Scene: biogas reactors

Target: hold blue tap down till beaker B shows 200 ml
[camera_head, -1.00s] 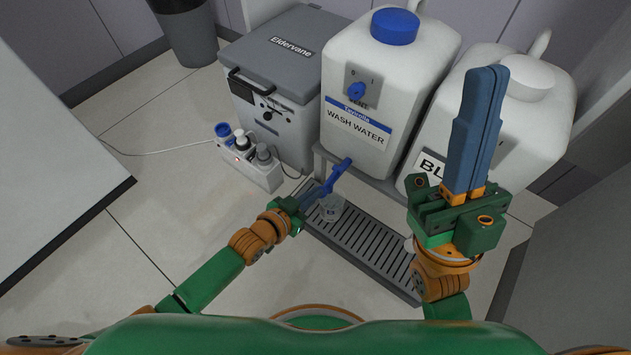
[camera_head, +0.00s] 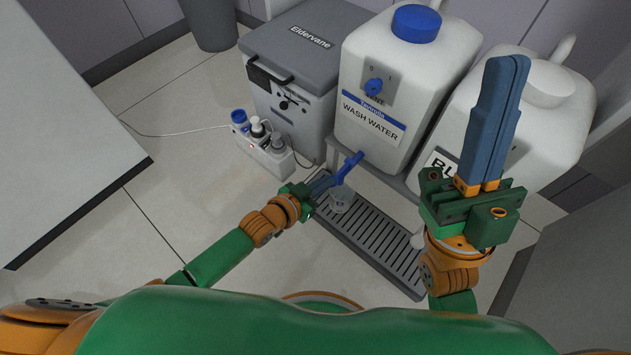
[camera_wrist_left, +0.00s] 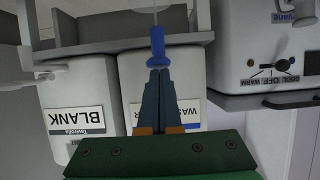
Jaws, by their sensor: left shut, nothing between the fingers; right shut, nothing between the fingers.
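The blue tap (camera_head: 348,166) sticks out from the front of the white WASH WATER container (camera_head: 362,142). It also shows in the left wrist view (camera_wrist_left: 157,50), where the picture is upside down. A clear beaker (camera_head: 341,199) stands on the slatted drip tray below the tap; its level and marks are too small to read. My left gripper (camera_head: 328,183) is shut and empty, its fingertips at the tap, seemingly touching it. A thin pale streak runs from the tap in the wrist view; I cannot tell if it is water. My right gripper (camera_head: 507,65) is shut, empty and raised, pointing up.
A second white container labelled BLANK (camera_wrist_left: 78,112) stands beside the first, partly hidden by my right gripper in the head view. The grey drip tray (camera_head: 385,255) extends toward the front. A grey Eldervane box (camera_head: 300,55) and a small bottle rack (camera_head: 268,155) stand left.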

